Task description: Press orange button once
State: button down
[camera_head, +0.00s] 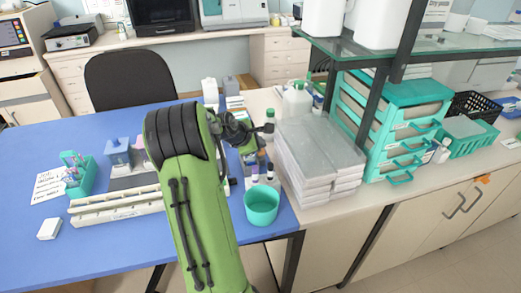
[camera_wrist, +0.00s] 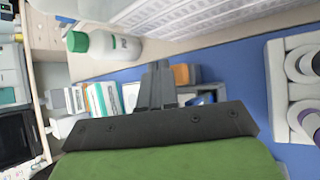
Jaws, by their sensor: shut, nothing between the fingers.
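My gripper (camera_head: 266,129) is above the right part of the blue table in the head view, with its fingers pointing right. In the wrist view my gripper (camera_wrist: 160,82) shows as dark fingers closed together with nothing between them. An orange-brown block (camera_wrist: 182,74) lies just right of the fingertips in the wrist view. I cannot tell whether it is the orange button, or whether the fingers touch it. No button is clearly recognisable in the head view, where my arm hides part of the table.
A teal cup (camera_head: 262,206) stands at the front right of the blue table (camera_head: 110,262). Stacked clear boxes (camera_head: 318,155) and teal drawers (camera_head: 385,125) stand to the right. A white bottle (camera_head: 297,98) stands behind the gripper. A white rack (camera_head: 100,209) lies left of my arm.

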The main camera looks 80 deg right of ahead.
jog(key=shift+f+b, duration=0.4)
jog(key=shift+f, duration=0.35)
dwell(0.5)
jog(key=shift+r+p, duration=1.15)
jog(key=shift+r, duration=0.1)
notch_tip(320, 180, up, 5)
jog(key=p, duration=0.5)
jog(key=shift+r, duration=0.15)
dwell(0.4)
